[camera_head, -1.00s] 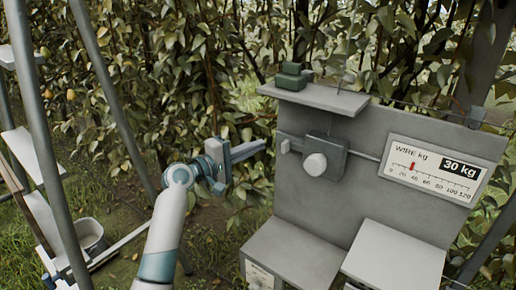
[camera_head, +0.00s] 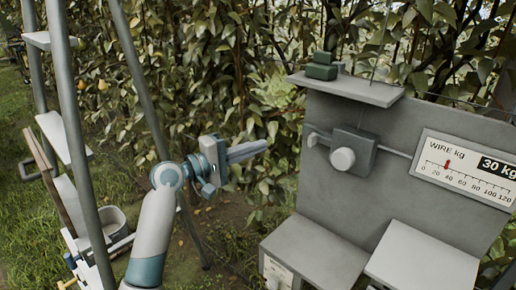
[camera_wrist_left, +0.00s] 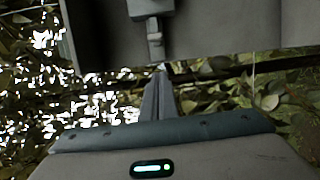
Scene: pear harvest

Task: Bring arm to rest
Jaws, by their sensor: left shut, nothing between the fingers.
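My left arm comes in from the lower left in the head view. Its gripper (camera_head: 246,151) is shut and empty, its fingers pointing right toward the grey panel (camera_head: 330,195), apart from it. In the left wrist view the closed fingers (camera_wrist_left: 158,98) point away from the camera, with the grey panel (camera_wrist_left: 225,30) and a square clamp part (camera_wrist_left: 150,8) beyond them. My right gripper is in neither view.
The panel carries a tensioner block with a pale knob (camera_head: 342,159), a wire gauge (camera_head: 468,168) marked 30 kg, and a shelf (camera_head: 345,88) with a green block (camera_head: 321,67). A ladder (camera_head: 75,130) and a bucket (camera_head: 113,222) stand at left. Leafy pear branches (camera_head: 200,60) fill the back.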

